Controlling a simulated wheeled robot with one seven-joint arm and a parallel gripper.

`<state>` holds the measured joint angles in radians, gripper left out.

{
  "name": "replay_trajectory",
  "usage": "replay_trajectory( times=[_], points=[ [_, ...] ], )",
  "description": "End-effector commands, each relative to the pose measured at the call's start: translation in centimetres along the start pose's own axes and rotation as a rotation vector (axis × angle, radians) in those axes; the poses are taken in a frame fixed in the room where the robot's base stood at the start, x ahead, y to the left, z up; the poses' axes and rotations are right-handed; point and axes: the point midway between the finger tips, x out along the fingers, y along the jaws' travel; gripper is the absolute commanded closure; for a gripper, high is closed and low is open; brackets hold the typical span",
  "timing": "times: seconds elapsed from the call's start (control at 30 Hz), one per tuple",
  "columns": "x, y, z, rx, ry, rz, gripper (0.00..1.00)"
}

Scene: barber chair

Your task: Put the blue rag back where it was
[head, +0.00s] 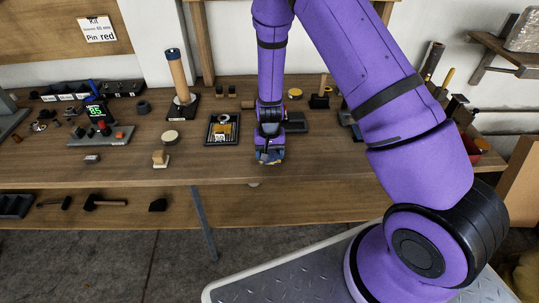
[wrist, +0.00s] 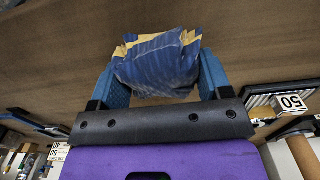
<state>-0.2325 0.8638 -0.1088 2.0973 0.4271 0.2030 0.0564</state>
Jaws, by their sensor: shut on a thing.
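The blue rag (wrist: 155,66), crumpled and striped with yellowish edges, sits between the two blue fingers of my gripper in the wrist view. My gripper (head: 269,158) is shut on it and points down near the front edge of the workbench (head: 330,165). In the head view the rag is mostly hidden by the gripper and too small to make out clearly. The wrist view shows plain brown bench surface behind the rag. I cannot tell whether the rag touches the bench.
A dark framed tray (head: 209,140) with a number card lies just left of my gripper. A dark box (head: 296,122) is close behind it on the right. A wooden roller on a stand (head: 178,75) rises further left. Bare bench lies in front of the tray.

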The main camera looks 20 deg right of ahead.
Motion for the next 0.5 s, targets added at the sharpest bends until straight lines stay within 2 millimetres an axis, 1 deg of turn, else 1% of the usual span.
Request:
replay_trajectory(
  times=[0.03, 0.1, 0.47, 0.5],
  points=[
    [0.72, 0.02, 0.03, 0.000, -0.002, 0.000, 0.50],
    [1.22, 0.00, -0.01, 0.000, 0.000, 0.000, 0.50],
    [1.53, 0.00, -0.03, 0.000, 0.001, -0.001, 0.50],
    [1.54, -0.01, -0.03, 0.000, 0.001, -0.001, 0.24]
  ],
)
